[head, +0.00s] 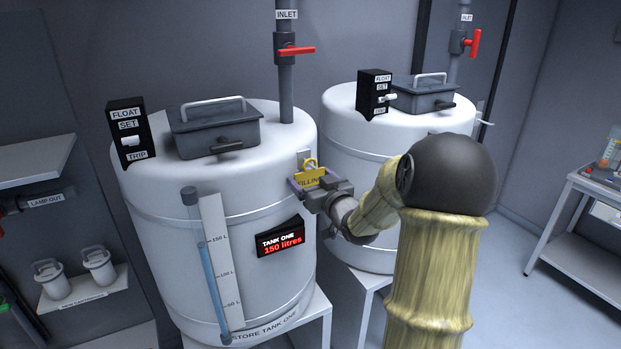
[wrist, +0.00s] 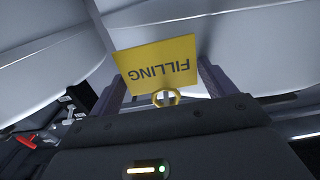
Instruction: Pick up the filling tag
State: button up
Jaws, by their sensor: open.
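The filling tag (head: 309,179) is a yellow plate with dark FILLING lettering and a yellow ring on top. In the head view it is at the right side of the first white tank (head: 240,170), by a small pale plate on the tank wall. My gripper (head: 312,183) is at the tag, partly covering its lower part. In the wrist view the tag (wrist: 158,64) appears upside down between the two open fingers (wrist: 160,88), with its ring toward my palm. I see gaps beside the tag, so the fingers do not appear closed on it.
A second white tank (head: 345,130) stands close to the right of my gripper. A red inlet valve handle (head: 294,51) is above the first tank. A lit readout (head: 281,239) sits below the tag. A grey trolley (head: 590,190) stands far right; open floor lies before it.

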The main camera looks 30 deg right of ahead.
jog(key=shift+c, duration=0.2)
jog(key=c, duration=0.6)
jog(key=shift+r, duration=0.1)
jog(key=shift+r, duration=0.2)
jog(key=s, duration=1.8)
jog(key=shift+d+b, duration=0.35)
